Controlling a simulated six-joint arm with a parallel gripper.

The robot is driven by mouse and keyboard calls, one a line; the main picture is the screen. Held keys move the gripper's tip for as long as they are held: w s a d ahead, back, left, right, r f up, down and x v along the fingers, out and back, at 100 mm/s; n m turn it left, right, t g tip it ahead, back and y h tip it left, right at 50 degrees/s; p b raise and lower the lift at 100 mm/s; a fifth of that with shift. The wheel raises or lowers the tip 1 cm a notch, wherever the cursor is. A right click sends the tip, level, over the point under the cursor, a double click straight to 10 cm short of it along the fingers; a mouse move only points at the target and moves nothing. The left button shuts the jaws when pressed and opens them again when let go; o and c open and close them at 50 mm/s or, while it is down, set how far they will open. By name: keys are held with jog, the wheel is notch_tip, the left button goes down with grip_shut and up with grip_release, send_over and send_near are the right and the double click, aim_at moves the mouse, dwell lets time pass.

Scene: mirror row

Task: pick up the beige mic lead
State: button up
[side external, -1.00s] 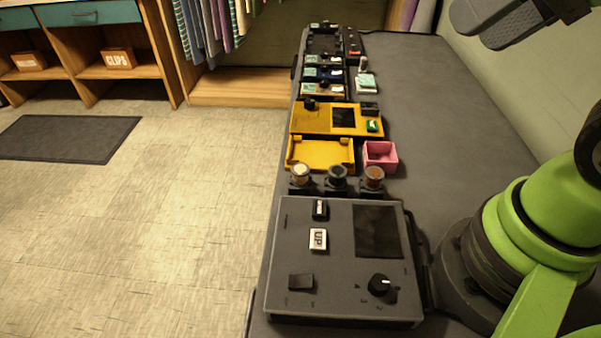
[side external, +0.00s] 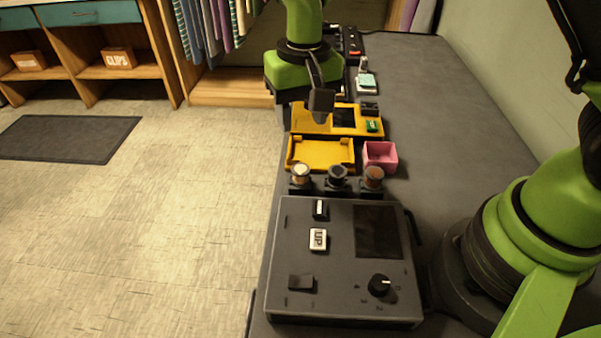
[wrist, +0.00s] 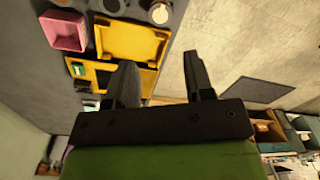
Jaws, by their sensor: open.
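Three small round coil-like pieces stand in dark holders in a row behind the grey panel. The left one (side external: 301,173) has a pale beige top and best fits the beige mic lead. The middle one (side external: 337,173) is dark and the right one (side external: 373,175) is brown. In the wrist view the pale piece (wrist: 160,13) is at the top edge, partly cut off. My gripper (side external: 321,108) is above the yellow device, behind the row and apart from it. In the wrist view its fingers (wrist: 163,78) are spread with nothing between them.
A yellow tray (side external: 320,156) and a pink box (side external: 380,156) lie between the row and the yellow device (side external: 303,120). The grey panel (side external: 340,275) with knob and switches fills the near end. The bench (side external: 430,110) is bare on the right.

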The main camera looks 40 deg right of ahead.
send_over(301, 169)
jog(key=f, duration=0.6)
jog(key=shift+w+d, duration=0.1)
jog(key=shift+w, duration=0.2)
jog(key=f, duration=0.5)
jog(key=shift+s+f, duration=0.3)
jog(key=shift+f, duration=0.05)
jog(key=c, duration=0.7)
